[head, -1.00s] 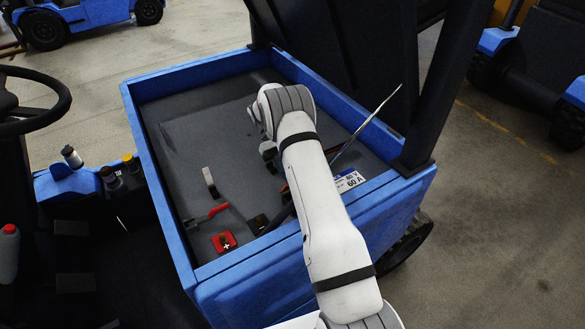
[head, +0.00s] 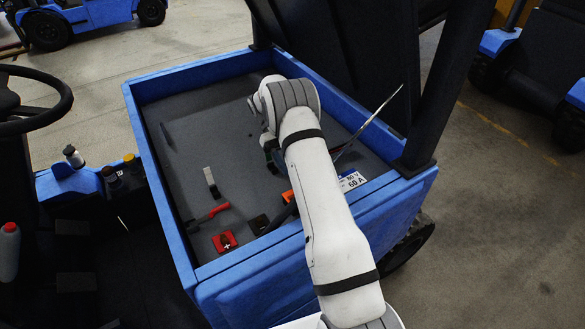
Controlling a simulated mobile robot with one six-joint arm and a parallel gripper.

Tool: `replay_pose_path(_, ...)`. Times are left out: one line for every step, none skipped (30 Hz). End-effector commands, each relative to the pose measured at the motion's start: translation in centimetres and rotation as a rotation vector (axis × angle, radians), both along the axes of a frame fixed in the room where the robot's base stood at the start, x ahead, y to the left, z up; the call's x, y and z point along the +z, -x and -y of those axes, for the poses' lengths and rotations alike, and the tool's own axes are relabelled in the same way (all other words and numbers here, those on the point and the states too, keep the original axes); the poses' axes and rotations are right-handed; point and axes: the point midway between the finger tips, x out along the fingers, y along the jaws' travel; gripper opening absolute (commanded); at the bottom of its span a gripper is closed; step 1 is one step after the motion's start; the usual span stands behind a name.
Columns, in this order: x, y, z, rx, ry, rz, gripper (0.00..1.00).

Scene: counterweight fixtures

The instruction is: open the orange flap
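The blue compartment rim (head: 240,267) surrounds a dark panel. A red plus-marked cap (head: 224,241), a red-handled lever (head: 208,214) and a grey-white piece (head: 211,182) sit at its left. A white label (head: 351,181) lies right of my arm. A raised dark cover stands behind.

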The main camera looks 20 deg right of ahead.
Motion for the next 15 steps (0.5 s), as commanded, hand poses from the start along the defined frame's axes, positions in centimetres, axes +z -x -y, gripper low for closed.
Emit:
replay_pose_path(2.0, -0.1, 0.0, 0.000, 0.000, 0.003, 0.51)
replay_pose_path(2.6, -0.1, 0.0, 0.000, 0.000, 0.002, 0.51)
replay_pose_path(3.1, -0.1, 0.0, 0.000, 0.000, 0.000, 0.51)
replay_pose_path(3.5, -0.1, 0.0, 0.000, 0.000, 0.000, 0.51)
replay_pose_path(3.9, -0.1, 0.0, 0.000, 0.000, 0.000, 0.51)
replay_pose_path(4.5, -0.1, 0.0, 0.001, 0.000, 0.000, 0.51)
replay_pose_path(4.8, -0.1, 0.0, 0.001, 0.000, 0.000, 0.51)
replay_pose_path(5.2, -0.1, -0.1, 0.001, 0.000, 0.000, 0.51)
replay_pose_path(5.6, -0.1, -0.1, 0.001, 0.000, 0.000, 0.51)
replay_pose_path(5.9, -0.1, -0.1, 0.001, 0.000, 0.000, 0.51)
replay_pose_path(6.1, -0.2, -0.1, 0.001, 0.000, 0.000, 0.51)
replay_pose_path(6.3, -0.2, -0.1, 0.001, 0.000, 0.000, 0.51)
replay_pose_path(6.4, -0.2, -0.1, 0.001, 0.000, 0.000, 0.51)
replay_pose_path(6.5, -0.2, -0.1, 0.001, 0.000, 0.000, 0.51)
replay_pose_path(6.6, -0.2, -0.1, 0.001, 0.000, 0.000, 0.51)
